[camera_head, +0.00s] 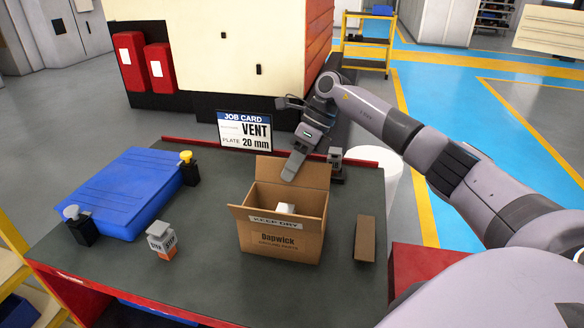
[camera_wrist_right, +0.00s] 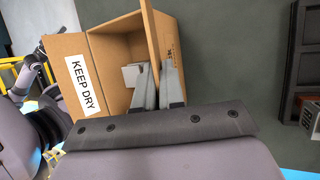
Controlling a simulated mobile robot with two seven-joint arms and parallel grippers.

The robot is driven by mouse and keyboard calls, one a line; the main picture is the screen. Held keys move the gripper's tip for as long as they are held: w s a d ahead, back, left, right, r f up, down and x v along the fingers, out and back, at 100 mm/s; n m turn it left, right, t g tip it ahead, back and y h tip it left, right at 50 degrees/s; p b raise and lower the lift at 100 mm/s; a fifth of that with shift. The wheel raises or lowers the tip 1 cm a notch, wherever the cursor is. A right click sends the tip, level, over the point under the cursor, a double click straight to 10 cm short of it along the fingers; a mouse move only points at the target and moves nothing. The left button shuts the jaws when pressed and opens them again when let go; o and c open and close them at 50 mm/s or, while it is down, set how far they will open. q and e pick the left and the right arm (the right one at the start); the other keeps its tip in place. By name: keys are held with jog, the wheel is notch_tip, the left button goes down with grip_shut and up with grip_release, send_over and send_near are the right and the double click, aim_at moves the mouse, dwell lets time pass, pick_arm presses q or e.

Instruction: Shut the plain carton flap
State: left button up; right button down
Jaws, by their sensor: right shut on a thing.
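An open brown carton (camera_head: 280,243) marked "Dapwick" stands on the dark table top. Its front flap (camera_head: 272,219) carries a "KEEP DRY" label and leans outward; this flap also shows in the right wrist view (camera_wrist_right: 72,85). The plain flap (camera_head: 310,174) at the back stands up, raised from the opening. My right gripper (camera_head: 291,172) is at the top of the plain flap. In the right wrist view its fingers (camera_wrist_right: 159,84) are shut on the plain flap (camera_wrist_right: 150,40), seen nearly edge-on. My left gripper is out of view.
A pale block (camera_head: 286,208) lies inside the carton. A brown bar (camera_head: 365,239) lies to its right. A blue case (camera_head: 125,190), a grey and orange block (camera_head: 161,240) and two dark knobbed items stand left. A job card (camera_head: 246,131) stands behind.

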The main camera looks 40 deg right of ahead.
jog(key=shift+s+a+r+n+t+h, duration=0.1)
jog(key=shift+s+a+n+t+h, duration=0.15)
jog(key=shift+t+h, duration=0.35)
jog(key=shift+s+a+t+h+b, duration=0.15)
jog(key=shift+t+h+b, duration=0.15)
jog(key=shift+h+b, duration=0.25)
jog(key=shift+s+a+n+t+h+b, duration=0.2)
jog(key=shift+a+n+t+h+b, duration=0.05)
jog(key=shift+t+h+b, duration=0.4)
jog(key=shift+s+a+n+t+h+b, duration=0.15)
jog(key=shift+a+n+t+h+b, duration=0.1)
jog(key=shift+t+h+b, duration=0.4)
jog(key=c, duration=1.3)
grip_release()
jog(key=shift+r, duration=0.15)
